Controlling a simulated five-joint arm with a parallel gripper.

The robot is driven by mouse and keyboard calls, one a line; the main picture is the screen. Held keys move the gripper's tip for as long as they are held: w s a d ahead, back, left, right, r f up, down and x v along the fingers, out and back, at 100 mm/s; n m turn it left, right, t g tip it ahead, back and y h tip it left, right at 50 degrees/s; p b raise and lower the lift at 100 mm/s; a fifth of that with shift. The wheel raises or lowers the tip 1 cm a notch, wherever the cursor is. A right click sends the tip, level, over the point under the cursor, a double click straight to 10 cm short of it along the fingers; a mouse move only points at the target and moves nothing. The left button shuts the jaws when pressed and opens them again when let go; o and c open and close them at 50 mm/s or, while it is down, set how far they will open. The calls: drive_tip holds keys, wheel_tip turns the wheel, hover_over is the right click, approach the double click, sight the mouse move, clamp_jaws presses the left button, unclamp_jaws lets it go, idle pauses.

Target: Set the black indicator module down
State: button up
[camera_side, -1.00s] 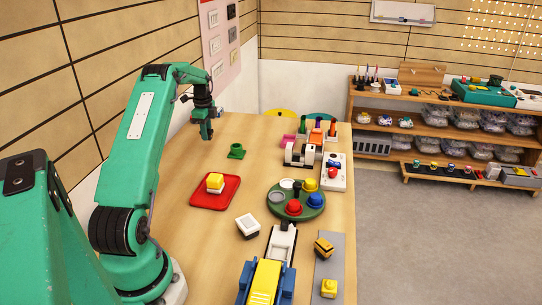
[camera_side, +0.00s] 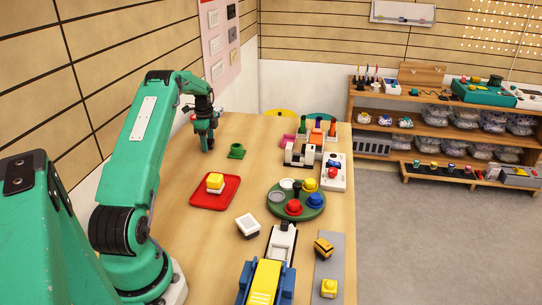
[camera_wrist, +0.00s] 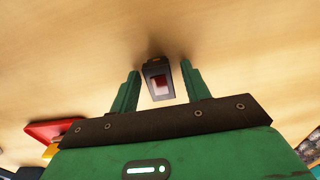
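The black indicator module (camera_wrist: 157,80), a small dark block with a red window, is between the two green fingers of my gripper (camera_wrist: 160,82) in the wrist view. A gap shows between the module and the right finger, and a thinner one at the left finger. My gripper looks open around it. A dark shadow lies close beside the module on the wooden table. In the side view my gripper (camera_side: 207,146) is low over the far left of the table, and the module cannot be made out there.
Nearer are a red tray (camera_side: 207,203) with a yellow and white block and a green round tray (camera_side: 312,212) with coloured domes.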

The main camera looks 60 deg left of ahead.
sight(208, 140)
drive_tip(key=shift+r, duration=0.1)
wheel_tip(208, 140, up, 12)
idle(1.0)
idle(0.4)
